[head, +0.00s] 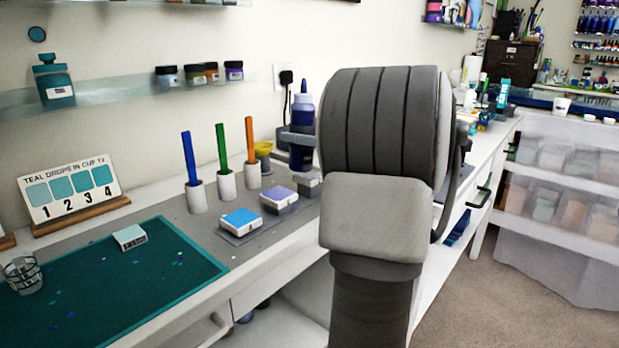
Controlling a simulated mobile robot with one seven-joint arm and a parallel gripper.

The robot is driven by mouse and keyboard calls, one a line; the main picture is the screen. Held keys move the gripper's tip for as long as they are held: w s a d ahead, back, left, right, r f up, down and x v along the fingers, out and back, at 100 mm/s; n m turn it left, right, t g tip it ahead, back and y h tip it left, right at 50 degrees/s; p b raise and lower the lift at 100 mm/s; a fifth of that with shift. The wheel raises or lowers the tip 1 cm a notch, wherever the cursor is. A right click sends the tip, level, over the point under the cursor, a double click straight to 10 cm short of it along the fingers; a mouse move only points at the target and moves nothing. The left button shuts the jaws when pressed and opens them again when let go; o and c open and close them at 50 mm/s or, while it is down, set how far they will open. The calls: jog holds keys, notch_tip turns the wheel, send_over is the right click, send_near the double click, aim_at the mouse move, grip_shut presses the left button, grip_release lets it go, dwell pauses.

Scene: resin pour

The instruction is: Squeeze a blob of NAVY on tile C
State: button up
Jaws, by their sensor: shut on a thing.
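A dark navy squeeze bottle (301,110) with a pointed nozzle stands upright, nozzle up, left of my arm. My gripper (291,137) is shut around the bottle's middle; my forearm hides part of the gripper. Several small tiles lie on the grey strip of the bench: a blue-topped one (240,219) on a dark pad, a lavender-topped one (278,197), and a pale one (308,182) partly hidden by my arm. I cannot read letters on them, so I cannot tell which is tile C. Whether the bottle's base touches the bench is unclear.
White cups (196,197) hold blue, green and orange sticks near the wall. A yellow cup (263,149) stands behind. A teal mat (160,285) with a small block (130,237) and a clear glass (23,273) lies left. A numbered card (70,190) stands behind it.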

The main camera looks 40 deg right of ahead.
jog(key=shift+d+n, duration=0.3)
jog(key=shift+n, duration=0.2)
jog(key=shift+r, duration=0.1)
